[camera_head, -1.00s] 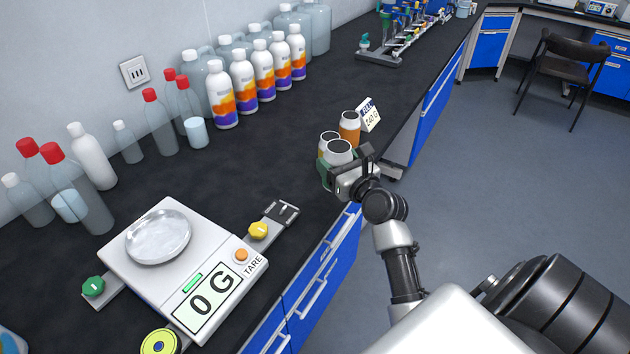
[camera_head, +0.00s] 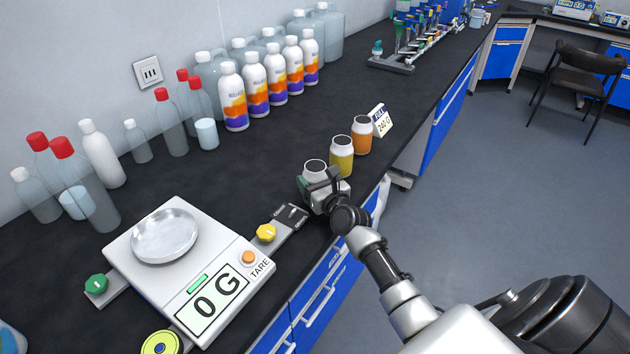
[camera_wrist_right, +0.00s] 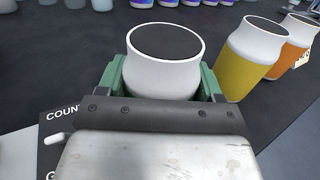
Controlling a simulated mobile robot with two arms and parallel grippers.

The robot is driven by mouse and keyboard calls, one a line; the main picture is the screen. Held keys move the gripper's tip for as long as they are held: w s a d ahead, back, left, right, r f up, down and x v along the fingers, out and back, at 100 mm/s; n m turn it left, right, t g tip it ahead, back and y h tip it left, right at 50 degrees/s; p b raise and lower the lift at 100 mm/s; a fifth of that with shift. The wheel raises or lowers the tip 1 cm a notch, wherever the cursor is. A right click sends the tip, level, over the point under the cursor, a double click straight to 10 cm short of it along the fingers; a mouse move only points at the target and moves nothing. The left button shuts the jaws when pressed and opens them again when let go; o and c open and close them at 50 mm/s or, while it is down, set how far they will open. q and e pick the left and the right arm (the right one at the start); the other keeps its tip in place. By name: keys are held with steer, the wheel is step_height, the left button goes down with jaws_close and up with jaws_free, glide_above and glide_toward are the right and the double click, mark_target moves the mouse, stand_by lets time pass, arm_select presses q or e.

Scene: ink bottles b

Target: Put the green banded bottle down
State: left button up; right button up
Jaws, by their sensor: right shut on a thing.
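The bottle in my right gripper (camera_head: 312,184) has a white rim and a dark top (camera_head: 315,167). In the right wrist view the same bottle (camera_wrist_right: 162,75) sits upright between the green-padded fingers, which are shut on it. Its coloured band is hidden by the gripper. It is low over the black bench near the front edge; I cannot tell whether its base touches. A yellow banded bottle (camera_head: 341,158) and an orange banded bottle (camera_head: 362,135) stand to its right and farther back. My left gripper is out of view.
A white scale (camera_head: 185,265) reading 0 G stands at the left front, with a dark labelled plate (camera_head: 291,216) beside the held bottle. A 240 G card (camera_head: 382,120) stands behind the orange bottle. Several white, purple-orange bottles (camera_head: 255,84) line the wall. The bench middle is clear.

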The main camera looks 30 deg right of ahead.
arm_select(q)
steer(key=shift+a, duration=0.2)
arm_select(e)
steer(key=shift+r, duration=0.1)
steer(key=shift+f, duration=0.2)
steer(key=o, duration=1)
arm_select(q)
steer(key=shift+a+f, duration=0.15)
arm_select(e)
steer(key=shift+o, duration=0.2)
steer(key=shift+r, duration=0.2)
steer(key=shift+s+a, duration=0.1)
steer(key=shift+s, duration=0.15)
steer(key=s, duration=1.1)
steer(key=shift+s+a, duration=0.3)
steer(key=shift+a, duration=0.15)
